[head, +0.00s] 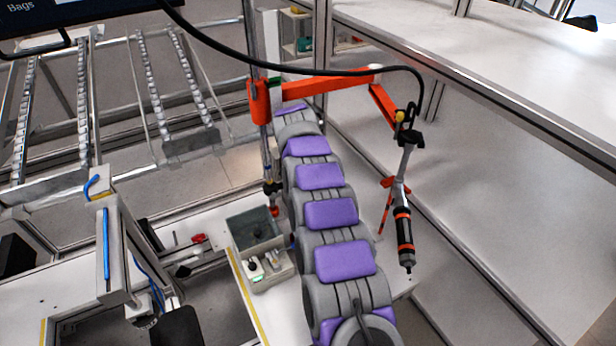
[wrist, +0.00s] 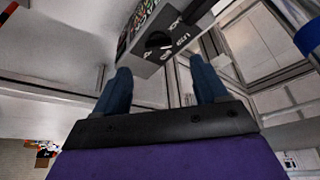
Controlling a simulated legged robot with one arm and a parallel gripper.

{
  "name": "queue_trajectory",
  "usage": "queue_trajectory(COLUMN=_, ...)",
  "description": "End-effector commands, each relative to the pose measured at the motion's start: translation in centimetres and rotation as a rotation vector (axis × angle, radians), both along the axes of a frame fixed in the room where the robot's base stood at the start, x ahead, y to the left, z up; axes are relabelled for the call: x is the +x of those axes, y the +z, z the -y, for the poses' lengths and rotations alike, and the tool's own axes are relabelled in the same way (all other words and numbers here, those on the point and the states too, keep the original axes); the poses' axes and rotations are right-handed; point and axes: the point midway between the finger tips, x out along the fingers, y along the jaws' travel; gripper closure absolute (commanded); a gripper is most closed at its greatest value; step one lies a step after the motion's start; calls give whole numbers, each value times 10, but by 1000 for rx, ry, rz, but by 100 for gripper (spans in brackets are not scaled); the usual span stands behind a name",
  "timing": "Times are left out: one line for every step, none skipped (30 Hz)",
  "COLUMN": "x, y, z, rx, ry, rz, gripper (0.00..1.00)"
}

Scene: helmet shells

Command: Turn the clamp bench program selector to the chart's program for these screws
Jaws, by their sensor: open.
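In the wrist view, a grey box face carries a round black knob (wrist: 157,41), which may be the program selector. White lettering beside it appears tilted and is too small to read surely. My gripper (wrist: 160,72) is open, its two blue fingers apart and empty. The knob lies beyond the fingertips, roughly between them in the picture; no contact shows. In the head view, a small control box (head: 267,270) with knobs and a green light stands left of my purple and grey arm, whose far end is hidden. I cannot make out a chart or screws.
An orange jointed arm holds a hanging screwdriver (head: 404,235) right of my arm. A dark tray (head: 254,232) sits behind the control box. A white shelf frame (head: 480,90) stands at right, roller racks (head: 145,90) at back left. A black cable (head: 300,72) crosses above my arm.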

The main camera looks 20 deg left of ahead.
Motion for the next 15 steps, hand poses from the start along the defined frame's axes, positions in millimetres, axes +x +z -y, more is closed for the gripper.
queue_trajectory(x=3, y=-11, z=0, rx=-2, ry=-1, rz=-1, gripper=28)
queue_trajectory(x=4, y=-14, z=0, rx=-1, ry=-1, rz=-2, gripper=28)
queue_trajectory(x=6, y=-19, z=0, rx=0, ry=0, rz=-2, gripper=28)
queue_trajectory(x=8, y=-22, z=1, rx=1, ry=0, rz=-2, gripper=28)
queue_trajectory(x=9, y=-26, z=1, rx=2, ry=0, rz=-1, gripper=28)
queue_trajectory(x=11, y=-31, z=2, rx=2, ry=0, rz=-1, gripper=28)
queue_trajectory(x=13, y=-33, z=3, rx=3, ry=-1, rz=-1, gripper=28)
queue_trajectory(x=14, y=-36, z=4, rx=4, ry=0, rz=-2, gripper=28)
queue_trajectory(x=16, y=-40, z=4, rx=4, ry=0, rz=-1, gripper=28)
queue_trajectory(x=18, y=-43, z=4, rx=5, ry=0, rz=-1, gripper=28)
queue_trajectory(x=19, y=-46, z=4, rx=6, ry=0, rz=-1, gripper=28)
queue_trajectory(x=21, y=-50, z=4, rx=6, ry=0, rz=-1, gripper=28)
queue_trajectory(x=22, y=-52, z=4, rx=7, ry=0, rz=-1, gripper=28)
queue_trajectory(x=23, y=-55, z=3, rx=6, ry=-1, rz=-2, gripper=28)
queue_trajectory(x=24, y=-58, z=2, rx=4, ry=0, rz=-2, gripper=28)
